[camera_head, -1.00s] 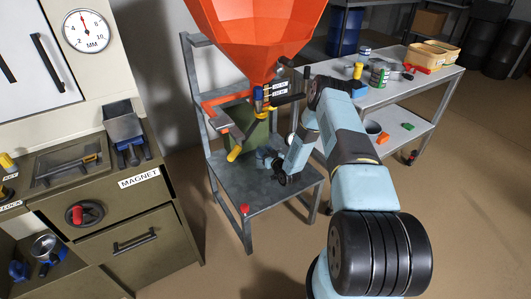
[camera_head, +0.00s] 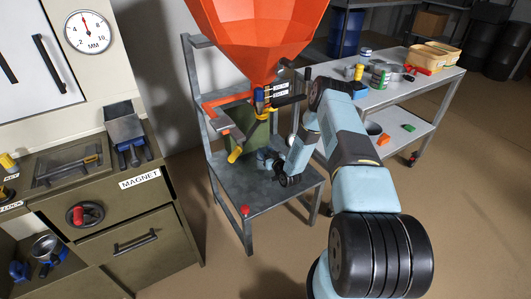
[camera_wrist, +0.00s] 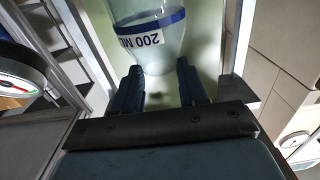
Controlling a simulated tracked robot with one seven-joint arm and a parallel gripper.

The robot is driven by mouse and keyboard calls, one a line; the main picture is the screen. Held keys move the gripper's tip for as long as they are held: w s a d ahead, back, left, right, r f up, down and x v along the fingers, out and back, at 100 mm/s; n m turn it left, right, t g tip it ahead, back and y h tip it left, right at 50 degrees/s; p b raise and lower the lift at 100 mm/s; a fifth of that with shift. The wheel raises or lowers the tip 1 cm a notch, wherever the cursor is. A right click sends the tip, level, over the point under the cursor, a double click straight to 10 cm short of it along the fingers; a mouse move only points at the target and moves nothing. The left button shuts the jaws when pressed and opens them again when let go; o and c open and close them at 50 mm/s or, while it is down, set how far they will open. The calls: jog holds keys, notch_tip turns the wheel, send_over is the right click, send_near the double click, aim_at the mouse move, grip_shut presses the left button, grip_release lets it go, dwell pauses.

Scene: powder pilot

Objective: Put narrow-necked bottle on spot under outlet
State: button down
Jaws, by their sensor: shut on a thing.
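A clear bottle (camera_wrist: 148,30) with a blue band and an upside-down "200 ML" label shows in the wrist view. Its narrower end is between the two fingers of my gripper (camera_wrist: 161,80), which are shut on it. In the head view my gripper (camera_head: 268,160) is low over the grey metal stand (camera_head: 235,185), below the orange hopper (camera_head: 258,30). The hopper's outlet (camera_head: 260,92) has blue and yellow parts around it. The bottle is too small and covered in the head view to make out clearly. I cannot tell whether it touches the stand, and the spot is not clearly visible.
A green panel (camera_head: 240,118) stands behind the outlet. An orange bracket and a yellow-tipped lever (camera_head: 235,154) are close left of my gripper. A red knob (camera_head: 245,211) is at the stand's front edge. A side table (camera_head: 425,85) with cans and bins stands right.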

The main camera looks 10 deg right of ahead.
jog(key=shift+f, duration=0.5)
grip_release()
dwell(0.6)
jog(key=shift+s, duration=0.1)
dwell(0.3)
jog(key=v, duration=1.3)
jog(key=shift+s, duration=0.4)
dwell(0.3)
jog(key=shift+d, duration=0.1)
dwell(0.4)
